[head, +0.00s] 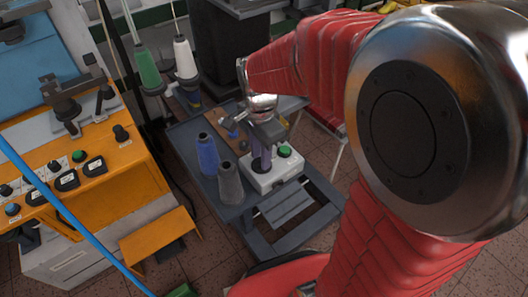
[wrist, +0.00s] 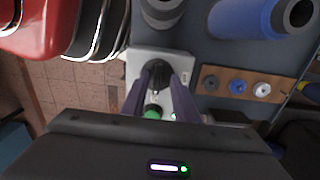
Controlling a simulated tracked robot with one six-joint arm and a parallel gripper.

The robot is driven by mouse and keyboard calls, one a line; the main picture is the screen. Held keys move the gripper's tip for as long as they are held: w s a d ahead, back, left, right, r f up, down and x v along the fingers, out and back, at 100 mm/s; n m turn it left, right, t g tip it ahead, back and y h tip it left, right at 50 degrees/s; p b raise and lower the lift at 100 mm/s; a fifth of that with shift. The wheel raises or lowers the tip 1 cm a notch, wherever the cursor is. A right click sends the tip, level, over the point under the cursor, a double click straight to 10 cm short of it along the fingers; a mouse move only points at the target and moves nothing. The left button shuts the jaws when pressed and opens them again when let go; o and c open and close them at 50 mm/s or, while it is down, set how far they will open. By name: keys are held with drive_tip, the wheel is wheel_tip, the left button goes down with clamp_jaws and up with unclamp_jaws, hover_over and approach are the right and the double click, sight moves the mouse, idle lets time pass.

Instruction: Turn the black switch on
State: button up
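A white switch box (head: 272,180) stands on the grey cart, and it also shows in the wrist view (wrist: 142,62). It carries a green button (head: 284,151), seen in the wrist view (wrist: 153,111) nearer my gripper's body. The black switch (wrist: 158,74) is a dark round knob on the box, between my fingertips in the wrist view. In the head view my gripper hides it. My gripper (head: 261,165) points down over the box, with its dark purple fingers apart on either side of the knob. Whether they touch it, I cannot tell.
A blue spool (head: 208,154) and a grey spool (head: 230,184) stand left of the box. A wooden strip with several small knobs (wrist: 237,86) lies beside it. An orange machine (head: 110,205) with black knobs stands at the left. Tiled floor surrounds the cart (head: 245,236).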

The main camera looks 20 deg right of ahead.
drive_tip(key=shift+r, duration=0.1)
drive_tip(key=shift+r, duration=0.3)
wheel_tip(320, 180, up, 13)
idle(0.4)
idle(0.4)
drive_tip(key=s+d+f+n+t, duration=0.1)
drive_tip(key=s+n+t, duration=0.4)
drive_tip(key=s+n, duration=0.7)
drive_tip(key=shift+d+f+n+t, duration=0.15)
drive_tip(key=shift+n+t, duration=0.15)
drive_tip(key=shift+n, duration=1)
